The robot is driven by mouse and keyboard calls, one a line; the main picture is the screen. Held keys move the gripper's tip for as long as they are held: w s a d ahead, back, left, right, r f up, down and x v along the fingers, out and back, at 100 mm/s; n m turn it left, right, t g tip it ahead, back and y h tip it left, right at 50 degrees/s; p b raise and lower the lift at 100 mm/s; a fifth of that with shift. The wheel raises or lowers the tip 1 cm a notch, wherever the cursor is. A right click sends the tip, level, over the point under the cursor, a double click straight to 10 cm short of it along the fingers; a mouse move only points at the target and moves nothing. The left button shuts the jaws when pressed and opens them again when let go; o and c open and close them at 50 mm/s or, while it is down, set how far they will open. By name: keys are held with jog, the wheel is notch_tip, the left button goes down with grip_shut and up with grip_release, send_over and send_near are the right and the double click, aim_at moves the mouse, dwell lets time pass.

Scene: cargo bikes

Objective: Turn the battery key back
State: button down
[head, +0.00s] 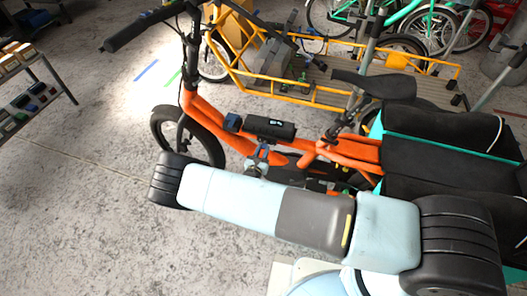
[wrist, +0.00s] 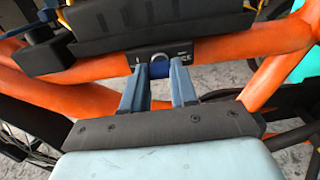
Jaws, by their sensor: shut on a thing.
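The black battery (head: 270,128) is mounted on the orange frame (head: 205,112) of a cargo bike and fills the top of the wrist view (wrist: 150,28). Below it a dark lock plate (wrist: 185,51) with partly readable white marks sits on the orange tube. The silver lock ring (wrist: 158,58) shows between my fingertips. The blue key (wrist: 158,71) is just below the ring, between the fingers. My gripper (wrist: 158,75) is shut on the key; in the head view it is small (head: 262,154) beside the bike frame. The key's turn angle is hard to read.
The bike's black seat (head: 374,84) and dark cargo bags (head: 440,150) lie to the right, its handlebar (head: 140,28) upper left. A yellow-framed cargo bike (head: 330,85) stands behind. A shelf with small bins (head: 30,100) is at far left. Floor at lower left is clear.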

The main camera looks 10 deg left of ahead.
jog(key=shift+n, duration=0.3)
jog(key=n, duration=1.7)
jog(key=shift+a+f, duration=0.1)
jog(key=shift+a, duration=0.05)
jog(key=shift+s+n, duration=0.1)
jog(key=shift+n, duration=0.2)
jog(key=c, duration=1.3)
grip_release()
jog(key=o, duration=0.4)
